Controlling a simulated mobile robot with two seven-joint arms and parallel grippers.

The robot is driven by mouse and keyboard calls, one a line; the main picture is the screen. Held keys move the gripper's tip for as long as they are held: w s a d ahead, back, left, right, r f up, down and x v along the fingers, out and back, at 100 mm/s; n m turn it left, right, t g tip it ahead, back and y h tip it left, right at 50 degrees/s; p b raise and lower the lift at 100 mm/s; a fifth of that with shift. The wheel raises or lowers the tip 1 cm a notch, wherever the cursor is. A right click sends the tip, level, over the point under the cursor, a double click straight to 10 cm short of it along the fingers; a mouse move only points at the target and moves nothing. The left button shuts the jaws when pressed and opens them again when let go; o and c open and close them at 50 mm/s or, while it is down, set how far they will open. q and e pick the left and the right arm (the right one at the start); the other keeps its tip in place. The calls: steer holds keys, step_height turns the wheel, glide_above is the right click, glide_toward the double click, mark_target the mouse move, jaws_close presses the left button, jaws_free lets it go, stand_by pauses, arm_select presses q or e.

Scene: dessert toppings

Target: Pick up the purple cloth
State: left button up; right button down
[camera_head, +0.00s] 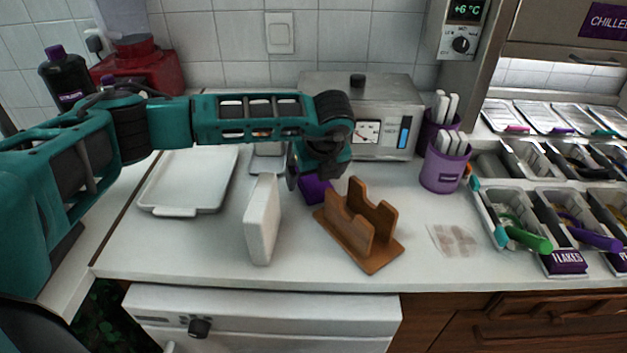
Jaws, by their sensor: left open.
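The purple cloth (316,189) lies on the white counter, behind the wooden holder and to the right of the white upright block. My left gripper (311,182) is open and points down right at the cloth. The gripper hides part of the cloth, and I cannot tell whether its fingers touch it. My right gripper is out of view.
A white block (262,220) stands to the left, and a wooden holder (360,228) stands in front. A steel appliance (385,110) is behind. A purple cup (444,165) with white-handled utensils and topping bins (510,215) are at right. A white tray (172,212) lies left.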

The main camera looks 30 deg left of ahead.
arm_select(q)
steer(key=shift+w+a+f, duration=0.1)
steer(key=shift+a+f, duration=0.05)
steer(key=shift+f, duration=0.15)
steer(key=shift+f+b, duration=0.15)
steer(key=shift+b, duration=0.15)
steer(key=c, duration=1.1)
steer(key=shift+c, duration=0.2)
